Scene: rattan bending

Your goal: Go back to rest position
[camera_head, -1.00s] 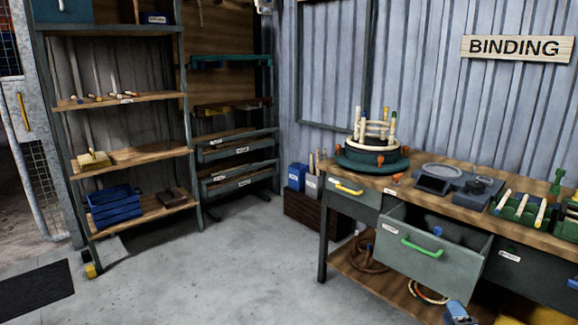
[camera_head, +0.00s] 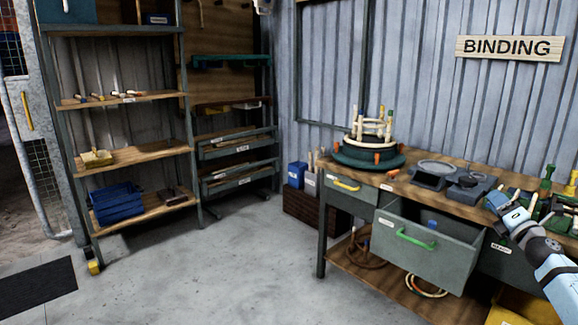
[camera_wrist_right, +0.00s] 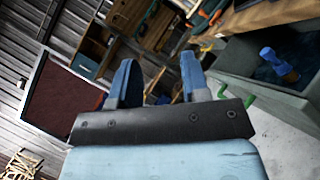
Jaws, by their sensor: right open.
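My right gripper (camera_head: 506,213) comes in from the right edge of the head view, in front of the right part of the workbench (camera_head: 450,202). In the right wrist view its two blue fingers (camera_wrist_right: 158,82) stand apart with nothing between them. My left gripper is not in the head view. The open drawer (camera_head: 430,245) with a green handle hangs below the bench top; the wrist view shows a blue object (camera_wrist_right: 279,64) inside a grey drawer.
A turntable with a rattan frame (camera_head: 372,128) stands on the bench's left end. Grey tools (camera_head: 450,177) lie mid-bench. The concrete floor (camera_head: 210,275) between is clear.

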